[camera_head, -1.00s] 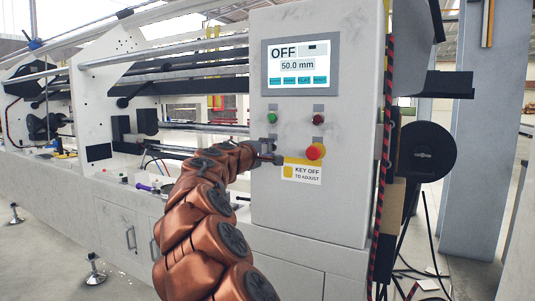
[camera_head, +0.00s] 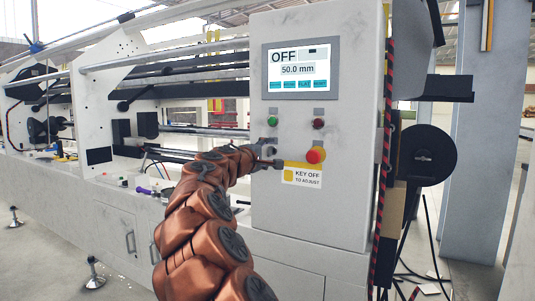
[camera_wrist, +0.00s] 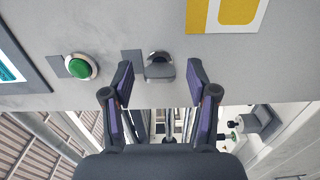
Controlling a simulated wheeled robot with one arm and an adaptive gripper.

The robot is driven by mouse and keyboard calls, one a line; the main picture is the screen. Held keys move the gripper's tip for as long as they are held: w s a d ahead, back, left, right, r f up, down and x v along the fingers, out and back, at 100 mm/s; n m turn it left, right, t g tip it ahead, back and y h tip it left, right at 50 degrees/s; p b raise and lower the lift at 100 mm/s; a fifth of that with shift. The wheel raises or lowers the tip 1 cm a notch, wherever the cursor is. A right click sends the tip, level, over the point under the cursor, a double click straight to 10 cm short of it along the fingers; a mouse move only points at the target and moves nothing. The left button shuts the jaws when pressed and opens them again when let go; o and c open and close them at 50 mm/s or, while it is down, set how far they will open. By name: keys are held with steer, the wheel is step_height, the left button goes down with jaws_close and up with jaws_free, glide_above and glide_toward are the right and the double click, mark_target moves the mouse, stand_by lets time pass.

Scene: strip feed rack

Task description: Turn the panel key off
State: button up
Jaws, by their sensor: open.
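The panel key (camera_wrist: 160,71) shows in the wrist view as a dark grey knob on the panel face, beside the green button (camera_wrist: 80,67). My gripper (camera_wrist: 160,66) is open, with one finger on each side of the key and visible gaps between. Nothing is held. In the head view my gripper (camera_head: 275,155) is at the left part of the control panel (camera_head: 345,205), below the green button. There the key is hard to tell from the fingers. The panel screen (camera_head: 299,68) reads OFF and 50.0 mm.
A dark red button (camera_head: 318,124) is above. Machine rollers (camera_head: 190,57) lie left of the panel; a black reel (camera_head: 427,154) hangs right.

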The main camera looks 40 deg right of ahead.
steer(key=shift+a, duration=0.15)
steer(key=v, duration=1.1)
steer(key=shift+a, duration=0.4)
steer(key=shift+s+r, duration=0.1)
steer(key=shift+s, duration=0.05)
steer(key=s+a+r+m+g+y+p, duration=0.1)
steer(key=s+a+m+y+p, duration=0.15)
steer(key=s+p, duration=0.45)
steer(key=s+a+r+m+g+y+p, duration=0.1)
steer(key=s+r+m+g+y+p, duration=0.15)
steer(key=s+p, duration=0.45)
steer(key=s+a+f+n+g+y+p, duration=0.1)
steer(key=s+a+y+p, duration=0.5)
steer(key=s+a+p, duration=0.4)
steer(key=s+a+f+g+y+p, duration=0.2)
steer(key=s+a+y+p, duration=0.4)
steer(key=s+a+p, duration=0.5)
steer(key=a+p, duration=0.2)
steer(key=a, duration=0.5)
steer(key=shift+a+n+p, duration=0.35)
steer(key=shift+n, duration=0.05)
